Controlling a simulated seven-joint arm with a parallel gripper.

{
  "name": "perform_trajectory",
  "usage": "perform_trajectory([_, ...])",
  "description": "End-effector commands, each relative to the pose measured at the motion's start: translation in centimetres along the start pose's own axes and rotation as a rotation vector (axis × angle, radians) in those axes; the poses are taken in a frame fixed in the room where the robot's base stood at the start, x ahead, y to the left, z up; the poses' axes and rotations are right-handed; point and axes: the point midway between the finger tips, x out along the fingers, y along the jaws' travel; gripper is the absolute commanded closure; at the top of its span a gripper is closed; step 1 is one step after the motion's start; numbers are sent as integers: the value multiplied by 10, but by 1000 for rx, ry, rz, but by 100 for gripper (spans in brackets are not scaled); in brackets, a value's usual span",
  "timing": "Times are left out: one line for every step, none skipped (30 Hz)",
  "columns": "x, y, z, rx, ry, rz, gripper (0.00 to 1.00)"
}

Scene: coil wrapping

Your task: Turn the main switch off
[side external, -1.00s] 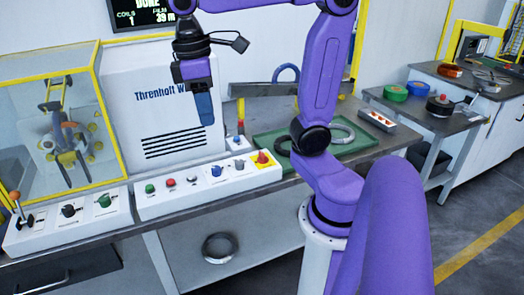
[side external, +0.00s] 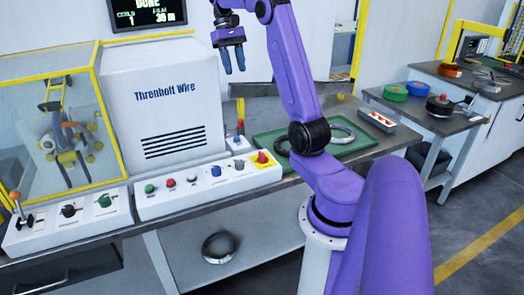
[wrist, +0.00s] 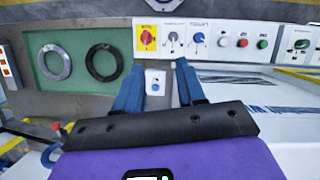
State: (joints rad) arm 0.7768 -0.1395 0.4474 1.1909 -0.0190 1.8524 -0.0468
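A red rotary knob (side external: 262,158) on a yellow plate sits at the right end of the white control panel (side external: 160,206). It looks like the main switch, but its label is too small to read. In the wrist view the red knob (wrist: 147,38) is beyond the fingers and a little left of centre. My gripper (side external: 233,72) is high above the bench, in front of the wall beside the white machine, with its fingers pointing down. In the wrist view my gripper (wrist: 159,65) is open, its blue fingers apart with nothing held between them.
A small box with a blue knob (wrist: 155,86) stands behind the panel. The panel also has grey and blue knobs and several buttons. A green tray (side external: 342,152) holds a dark coil and a grey coil. A wall display (side external: 148,14) and a glazed yellow-framed enclosure (side external: 63,75) stand left.

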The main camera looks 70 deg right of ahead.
Motion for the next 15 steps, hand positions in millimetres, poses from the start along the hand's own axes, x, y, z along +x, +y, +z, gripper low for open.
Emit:
perform_trajectory([1,12,-3,30,-8,-12,61])
perform_trajectory([2,18,-4,46,-12,-18,61])
perform_trajectory([3,26,-5,65,-16,-25,61])
perform_trajectory([3,32,-6,80,-20,-31,61])
perform_trajectory([4,38,-7,94,-23,-37,61])
perform_trajectory([5,46,-8,112,-27,-44,61])
perform_trajectory([6,51,-8,125,-30,-50,61])
perform_trajectory([7,57,-9,139,-34,-56,61])
perform_trajectory([8,64,-9,156,-38,-63,61])
perform_trajectory([9,70,-10,169,-42,-69,61])
perform_trajectory([10,75,-10,182,-44,-74,61])
perform_trajectory([14,76,-11,184,-48,-76,61])
perform_trajectory([19,75,-13,181,-49,-75,61])
perform_trajectory([24,74,-14,180,-49,-75,61])
perform_trajectory([30,74,-16,180,-48,-74,61])
